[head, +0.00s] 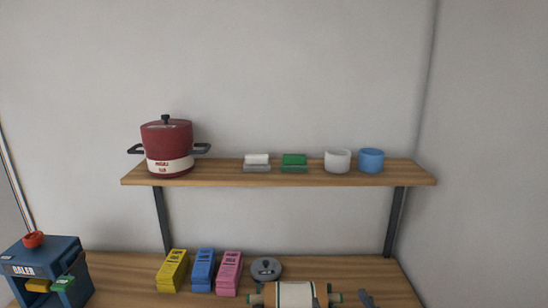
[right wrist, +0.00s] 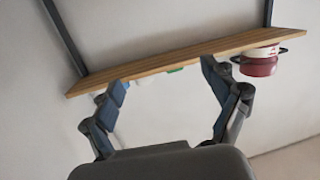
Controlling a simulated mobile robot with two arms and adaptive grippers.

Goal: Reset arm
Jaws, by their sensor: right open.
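My right gripper (head: 343,300) barely shows at the bottom edge of the head view, with dark fingertips beside a pale roller with green ends (head: 295,293). In the right wrist view the right gripper (right wrist: 165,77) has its two fingers spread wide with nothing between them. Beyond them, that view shows the wooden shelf (right wrist: 190,57) tilted and upside down. My left gripper is in neither view.
The upper shelf (head: 222,173) holds a red cooker (head: 167,142), white and green blocks, a white cup (head: 337,160) and a blue cup (head: 371,160). Below, the table (head: 125,265) carries a blue baler (head: 55,265), yellow, blue and pink boxes, and a grey round weight (head: 266,268).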

